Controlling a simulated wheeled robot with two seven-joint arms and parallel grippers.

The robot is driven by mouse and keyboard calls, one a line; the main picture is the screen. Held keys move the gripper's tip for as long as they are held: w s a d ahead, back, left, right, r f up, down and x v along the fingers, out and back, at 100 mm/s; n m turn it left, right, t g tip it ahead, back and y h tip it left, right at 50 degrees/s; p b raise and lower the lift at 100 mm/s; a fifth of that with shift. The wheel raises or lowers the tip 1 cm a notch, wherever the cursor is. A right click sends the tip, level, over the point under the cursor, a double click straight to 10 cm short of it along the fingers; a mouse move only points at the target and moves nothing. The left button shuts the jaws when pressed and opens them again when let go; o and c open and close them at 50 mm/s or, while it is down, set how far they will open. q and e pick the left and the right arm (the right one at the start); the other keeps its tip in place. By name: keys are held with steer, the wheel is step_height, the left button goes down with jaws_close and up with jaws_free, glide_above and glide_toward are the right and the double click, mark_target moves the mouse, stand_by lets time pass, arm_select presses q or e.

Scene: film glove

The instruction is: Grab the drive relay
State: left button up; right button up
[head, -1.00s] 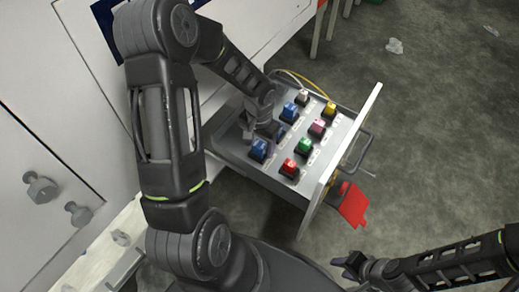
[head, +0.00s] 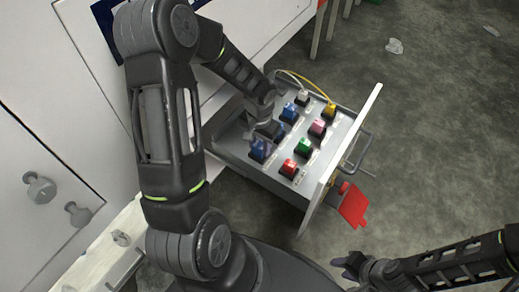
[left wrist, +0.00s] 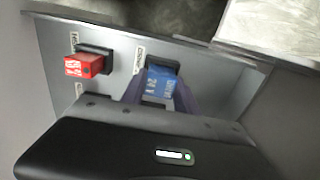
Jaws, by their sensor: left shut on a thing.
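An open grey drawer (head: 228,151) holds several coloured relays in sockets. Their labels are too small to read, so I cannot tell by name which is the drive relay. My left gripper (head: 258,150) reaches down into the drawer at the blue relay (head: 262,152) nearest the cabinet side. In the left wrist view my left gripper (left wrist: 157,98) has its purple-grey fingers on both sides of this blue relay (left wrist: 160,80), shut on it. The relay still sits at its dark socket. My right gripper (head: 350,266) is at the lower right, away from the drawer; its jaw opening is unclear.
A red relay (head: 290,168) sits beside the held one, also in the left wrist view (left wrist: 84,66). Green (head: 303,146), pink (head: 318,127), yellow (head: 330,109) and other blue relays stand close by. A red tag (head: 354,204) hangs outside the drawer front.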

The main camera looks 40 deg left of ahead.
mark_target(260, 144)
arm_select(q)
jaws_close()
step_height(260, 144, up, 10)
steer(key=shift+r+p, duration=0.1)
steer(key=shift+p, duration=1.05)
